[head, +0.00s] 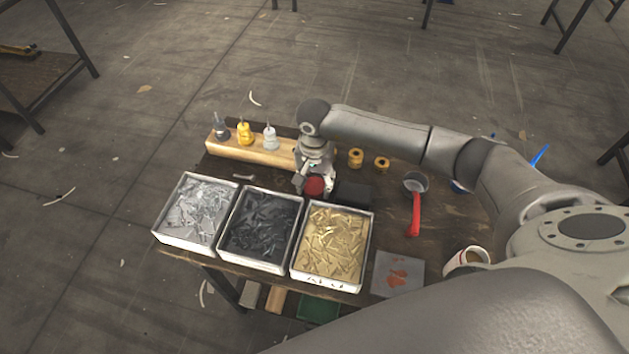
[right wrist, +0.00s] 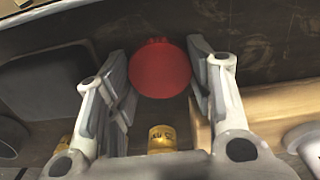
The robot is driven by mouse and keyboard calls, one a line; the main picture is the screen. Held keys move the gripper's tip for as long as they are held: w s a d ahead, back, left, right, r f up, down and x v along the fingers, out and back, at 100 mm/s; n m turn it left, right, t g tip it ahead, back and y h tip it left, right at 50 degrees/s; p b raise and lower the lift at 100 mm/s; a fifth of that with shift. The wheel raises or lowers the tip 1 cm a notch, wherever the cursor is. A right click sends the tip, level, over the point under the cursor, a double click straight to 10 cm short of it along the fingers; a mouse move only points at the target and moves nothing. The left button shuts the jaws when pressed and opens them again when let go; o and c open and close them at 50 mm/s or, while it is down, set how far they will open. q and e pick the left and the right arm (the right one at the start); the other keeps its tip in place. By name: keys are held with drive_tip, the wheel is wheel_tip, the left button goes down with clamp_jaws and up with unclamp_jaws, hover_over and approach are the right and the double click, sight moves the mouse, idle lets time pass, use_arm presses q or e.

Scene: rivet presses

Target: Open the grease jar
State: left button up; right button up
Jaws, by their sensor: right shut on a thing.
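The grease jar, seen as a round red top (head: 314,187), is at the back edge of the tan bin, below my right gripper (head: 311,180). In the right wrist view the red disc (right wrist: 160,68) lies between the two fingers of my right gripper (right wrist: 161,85), which is shut on it. The jar's body is hidden under the red top, so I cannot tell whether the lid is still seated or apart from it. My left gripper is not in view.
White-rimmed bins hold silver (head: 172,237), black (head: 223,259) and tan (head: 296,277) pieces. A wooden block (head: 262,152) with bottles stands behind. Brass pieces (head: 355,158), a red-handled scoop (head: 415,214), a smeared grey plate (head: 380,284) and a mug (head: 455,262) lie rightward.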

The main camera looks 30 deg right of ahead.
drive_tip(key=o, duration=0.9)
drive_tip(key=shift+c, duration=0.2)
